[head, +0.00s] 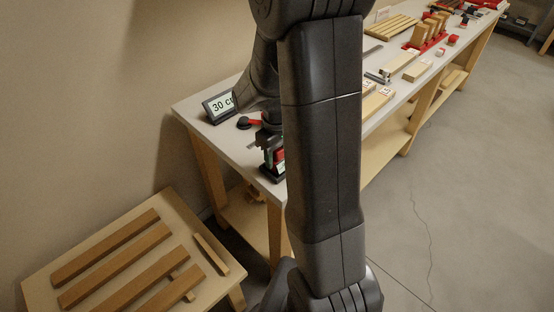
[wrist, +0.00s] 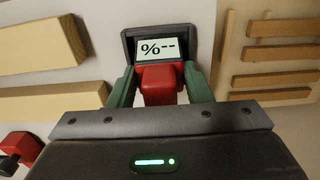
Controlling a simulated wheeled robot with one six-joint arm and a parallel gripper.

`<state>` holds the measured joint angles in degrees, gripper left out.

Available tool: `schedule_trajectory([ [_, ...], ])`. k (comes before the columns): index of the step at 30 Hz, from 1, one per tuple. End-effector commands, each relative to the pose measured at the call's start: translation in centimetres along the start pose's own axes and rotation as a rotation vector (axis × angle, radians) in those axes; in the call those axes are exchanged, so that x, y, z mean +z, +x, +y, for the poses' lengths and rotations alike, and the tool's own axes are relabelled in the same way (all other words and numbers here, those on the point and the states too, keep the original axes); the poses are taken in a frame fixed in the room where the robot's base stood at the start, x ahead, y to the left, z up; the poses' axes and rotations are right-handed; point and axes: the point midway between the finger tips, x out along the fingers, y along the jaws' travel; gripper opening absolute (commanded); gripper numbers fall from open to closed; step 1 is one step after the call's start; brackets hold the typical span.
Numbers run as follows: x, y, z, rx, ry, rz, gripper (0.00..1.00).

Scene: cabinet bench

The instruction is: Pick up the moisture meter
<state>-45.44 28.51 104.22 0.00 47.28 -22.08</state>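The moisture meter (wrist: 160,82) has a red body and a dark head with a lit screen reading "%--". In the wrist view it is upper centre, between the two green fingers of my gripper (wrist: 160,88). The fingers lie against both sides of the red body, with no clear gap. In the head view my gripper (head: 268,141) is over the near left end of the bench, and part of the meter (head: 271,173) shows below it. My arm hides the rest. I cannot tell whether the meter touches the bench.
A sign (head: 219,106) reading "30 c…" stands at the bench's (head: 196,104) left end, near a red and black tool (head: 247,122). Wooden blocks and a red rack (head: 425,42) lie farther along. A low slatted wooden stand (head: 130,262) is at lower left. Floor at right is clear.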

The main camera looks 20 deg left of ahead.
Motion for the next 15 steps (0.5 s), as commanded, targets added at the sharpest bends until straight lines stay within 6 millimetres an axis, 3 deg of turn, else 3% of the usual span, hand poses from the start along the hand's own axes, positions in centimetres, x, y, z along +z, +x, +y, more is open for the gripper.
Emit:
schedule_trajectory([
  [1, 0.0, 0.0, 0.0, 0.0, 0.0, 0.0, 0.34],
  [3, 0.0, 0.0, 0.0, 0.0, 0.0, 0.0, 0.2],
  [4, 0.0, 0.0, 0.0, 0.0, 0.0, 0.001, 0.19],
  [11, 0.0, -0.2, 0.0, 0.001, 0.0, 0.001, 0.19],
  [15, -0.1, -1.5, 0.0, 0.002, 0.0, 0.004, 0.19],
])
